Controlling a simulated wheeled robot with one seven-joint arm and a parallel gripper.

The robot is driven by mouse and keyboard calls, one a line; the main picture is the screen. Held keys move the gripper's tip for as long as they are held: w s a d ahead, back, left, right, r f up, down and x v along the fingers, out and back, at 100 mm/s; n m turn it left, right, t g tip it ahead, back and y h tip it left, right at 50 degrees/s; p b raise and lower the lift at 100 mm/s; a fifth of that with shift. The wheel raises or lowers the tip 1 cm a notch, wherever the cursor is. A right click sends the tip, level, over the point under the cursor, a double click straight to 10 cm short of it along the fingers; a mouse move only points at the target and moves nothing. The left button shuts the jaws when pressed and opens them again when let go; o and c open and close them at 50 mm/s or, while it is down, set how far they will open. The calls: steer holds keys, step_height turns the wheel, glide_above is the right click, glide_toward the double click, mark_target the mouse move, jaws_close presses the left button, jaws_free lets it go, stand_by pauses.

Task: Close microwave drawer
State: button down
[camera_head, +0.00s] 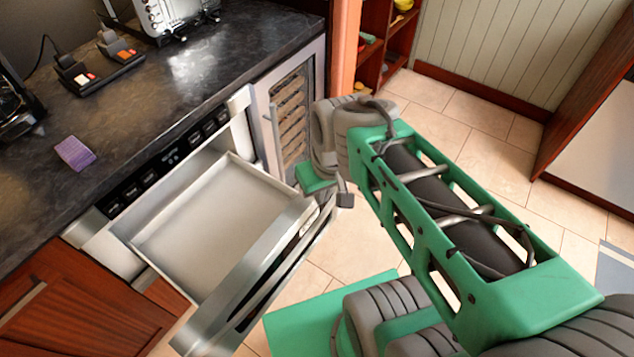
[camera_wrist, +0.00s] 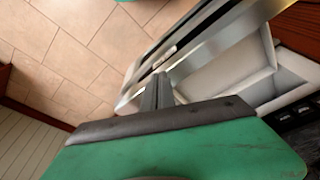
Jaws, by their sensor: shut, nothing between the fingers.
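The microwave drawer (camera_head: 205,215) is pulled well out from under the counter and its white inside is empty. Its steel front (camera_head: 250,280) runs diagonally across the lower middle of the head view. In the wrist view the drawer's inside (camera_wrist: 220,68) and its steel front (camera_wrist: 215,42) show at the upper right. My gripper (camera_head: 345,198) is beside the far right end of the drawer front, with its fingers together and empty. In the wrist view the shut fingers (camera_wrist: 156,92) overlap the drawer front's near end. I cannot tell whether they touch it.
A dark countertop (camera_head: 130,110) lies above the drawer, with a purple sponge (camera_head: 75,153), a toaster (camera_head: 170,15) and a black device (camera_head: 100,65). A wine cooler (camera_head: 290,110) stands right of the drawer. Tiled floor (camera_head: 490,150) is open to the right.

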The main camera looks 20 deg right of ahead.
steer(key=w+d+n, duration=0.1)
steer(key=n, duration=0.1)
steer(key=w+d+f+n+y, duration=0.1)
steer(key=w+n, duration=0.1)
steer(key=w+d+f+n+g, duration=0.1)
steer(key=shift+w+d+n, duration=0.25)
steer(key=shift+d+n, duration=0.15)
steer(key=d+f+n+y, duration=0.3)
steer(key=d+f+n, duration=0.1)
steer(key=d+n, duration=0.4)
steer(key=d+f+n+y, duration=0.3)
steer(key=d+f+n, duration=0.1)
steer(key=d+n, duration=0.4)
steer(key=w+a+f, duration=0.5)
steer(key=a+f, duration=0.3)
steer(key=shift+w+a+n+t, duration=0.25)
steer(key=shift+n+t, duration=0.05)
steer(key=shift+f, duration=0.1)
